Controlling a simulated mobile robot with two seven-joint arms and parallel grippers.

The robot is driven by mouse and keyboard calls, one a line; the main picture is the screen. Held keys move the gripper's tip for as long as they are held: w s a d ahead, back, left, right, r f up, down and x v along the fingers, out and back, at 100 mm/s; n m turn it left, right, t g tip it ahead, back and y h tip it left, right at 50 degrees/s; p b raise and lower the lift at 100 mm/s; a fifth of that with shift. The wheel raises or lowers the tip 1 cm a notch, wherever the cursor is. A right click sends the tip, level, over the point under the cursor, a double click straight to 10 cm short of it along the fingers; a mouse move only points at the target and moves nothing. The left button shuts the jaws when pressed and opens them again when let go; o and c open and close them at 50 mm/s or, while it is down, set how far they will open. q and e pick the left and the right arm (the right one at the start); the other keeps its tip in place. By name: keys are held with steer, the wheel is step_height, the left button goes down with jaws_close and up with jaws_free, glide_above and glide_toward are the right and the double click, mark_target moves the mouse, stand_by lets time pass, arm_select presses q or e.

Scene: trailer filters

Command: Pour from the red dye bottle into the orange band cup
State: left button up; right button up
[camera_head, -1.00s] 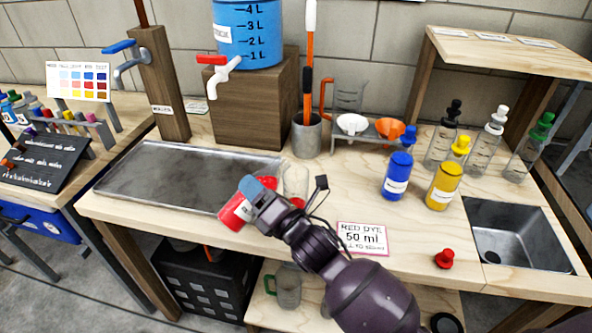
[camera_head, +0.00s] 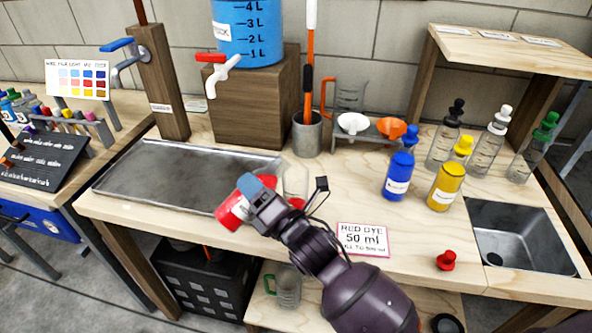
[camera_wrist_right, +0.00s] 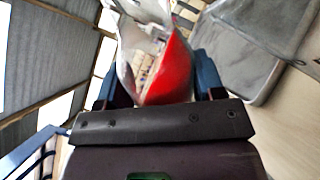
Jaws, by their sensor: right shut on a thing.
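The red dye bottle (camera_head: 232,212) is strongly tilted over the front part of the bench, left of a clear cup (camera_head: 295,183). My right gripper (camera_head: 258,192) is shut on it, and its blue fingers hide part of the bottle. In the right wrist view, the bottle (camera_wrist_right: 168,72) sits between both fingers, with red liquid along one side. The clear cup has red near its bottom; its lower part is partly behind my gripper, and I cannot make out an orange band. A stream is not clear. My left gripper is not in view.
A metal tray (camera_head: 150,180) lies at left. A "RED DYE 50 ml" card (camera_head: 362,239) and red cap (camera_head: 446,260) lie at right. Blue (camera_head: 398,177) and yellow (camera_head: 446,187) bottles stand behind them. A sink (camera_head: 510,235) is at far right.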

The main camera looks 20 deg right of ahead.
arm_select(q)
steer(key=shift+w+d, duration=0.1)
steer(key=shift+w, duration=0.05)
arm_select(e)
steer(key=shift+r, duration=0.1)
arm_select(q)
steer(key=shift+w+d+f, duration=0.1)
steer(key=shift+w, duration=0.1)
arm_select(e)
steer(key=shift+r+m, duration=0.2)
steer(key=shift+m, duration=0.1)
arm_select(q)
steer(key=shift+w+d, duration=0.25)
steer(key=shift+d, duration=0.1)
arm_select(e)
steer(key=shift+a+r+m, duration=0.1)
steer(key=shift+m, duration=0.2)
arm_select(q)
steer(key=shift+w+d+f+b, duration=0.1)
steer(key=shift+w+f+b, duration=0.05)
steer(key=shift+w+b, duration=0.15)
arm_select(e)
steer(key=shift+r+m+h, duration=0.2)
steer(key=shift+m+h, duration=0.1)
stand_by(0.3)
